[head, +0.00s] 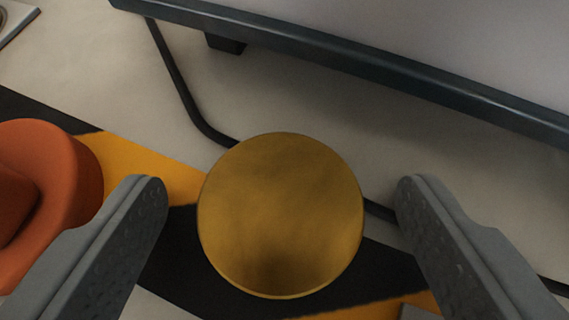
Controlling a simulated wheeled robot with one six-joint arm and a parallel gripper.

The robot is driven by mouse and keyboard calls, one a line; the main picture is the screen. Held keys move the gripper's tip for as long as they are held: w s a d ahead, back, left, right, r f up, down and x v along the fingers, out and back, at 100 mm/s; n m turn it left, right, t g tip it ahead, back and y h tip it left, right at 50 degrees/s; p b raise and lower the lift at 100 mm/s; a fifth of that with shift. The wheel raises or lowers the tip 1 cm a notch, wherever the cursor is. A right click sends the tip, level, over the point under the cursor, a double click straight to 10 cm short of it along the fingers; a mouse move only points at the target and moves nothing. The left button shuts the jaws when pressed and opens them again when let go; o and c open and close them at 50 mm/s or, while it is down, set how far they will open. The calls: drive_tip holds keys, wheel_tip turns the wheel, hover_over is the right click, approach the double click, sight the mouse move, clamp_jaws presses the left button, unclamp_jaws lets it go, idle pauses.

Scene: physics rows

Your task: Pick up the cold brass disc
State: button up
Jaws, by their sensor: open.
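The brass disc (280,215) is round and golden, with a thin brighter rim along its lower edge. It lies in the middle of the head view, between the two fingers of my gripper (282,190). My gripper is open, with one grey finger to the left of the disc and one to the right. A gap shows between the disc and each finger. The view is from above, so I cannot tell how high the fingertips are over the disc.
An orange rounded object (75,165) is at the left, close to my left finger. A black and yellow striped band (165,165) crosses the pale surface (90,60). A dark cable (178,85) runs behind the disc. A dark-edged grey panel (400,75) spans the top right.

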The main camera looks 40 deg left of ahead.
drive_tip(key=shift+c, duration=0.3)
drive_tip(key=c, duration=1.1)
drive_tip(key=shift+c, duration=0.7)
drive_tip(key=shift+r, duration=0.15)
